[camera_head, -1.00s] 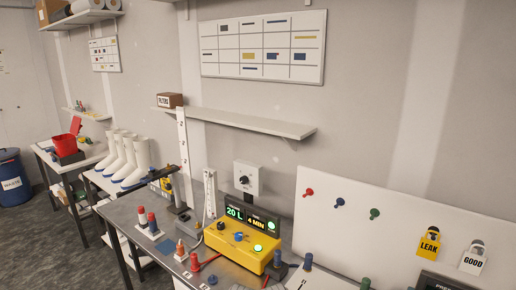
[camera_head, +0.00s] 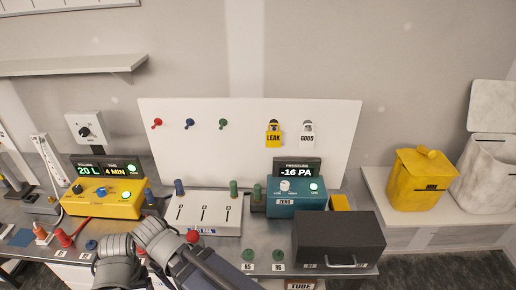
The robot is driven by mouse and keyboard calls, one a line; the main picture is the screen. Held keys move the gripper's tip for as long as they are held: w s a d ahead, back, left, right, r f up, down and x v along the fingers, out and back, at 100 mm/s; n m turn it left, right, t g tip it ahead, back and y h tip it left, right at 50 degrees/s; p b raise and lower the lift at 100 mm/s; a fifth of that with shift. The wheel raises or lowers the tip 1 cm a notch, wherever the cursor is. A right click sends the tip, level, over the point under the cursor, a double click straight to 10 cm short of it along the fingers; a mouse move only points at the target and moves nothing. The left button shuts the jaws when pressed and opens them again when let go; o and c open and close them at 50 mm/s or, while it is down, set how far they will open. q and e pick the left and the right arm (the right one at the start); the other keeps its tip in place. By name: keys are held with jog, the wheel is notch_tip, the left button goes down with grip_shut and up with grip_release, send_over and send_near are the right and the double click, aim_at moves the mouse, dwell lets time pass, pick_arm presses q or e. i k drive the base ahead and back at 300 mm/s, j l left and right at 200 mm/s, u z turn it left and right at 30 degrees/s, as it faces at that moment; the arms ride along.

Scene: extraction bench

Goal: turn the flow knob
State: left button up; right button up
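A white wall box with a black round knob (camera_head: 85,131) hangs at the left, above the yellow pump unit (camera_head: 102,198). The pump reads 20 L and 4 MIN; it has a blue knob (camera_head: 101,191), a dark knob (camera_head: 80,187) and a lit green button (camera_head: 125,197). Which knob is the flow knob cannot be read. Two grey arm ends show at the bottom, my left (camera_head: 116,262) and my right (camera_head: 160,238), close together in front of the bench, below and right of the pump. Their fingertips are not clear, and neither visibly touches a knob.
A white panel with slots (camera_head: 203,213), a teal pressure unit (camera_head: 296,196) reading -16 PA and a black case (camera_head: 338,240) stand to the right. A pegboard (camera_head: 250,135) stands behind. Red and green pegs stand along the front. A shelf (camera_head: 70,64) overhangs the left wall.

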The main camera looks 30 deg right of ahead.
aim_at(77, 189)
jog(key=i+j+u, duration=0.1)
jog(key=i+j, duration=0.35)
jog(key=i+j+z, duration=0.1)
jog(key=i+j, duration=0.25)
jog(key=i, duration=0.15)
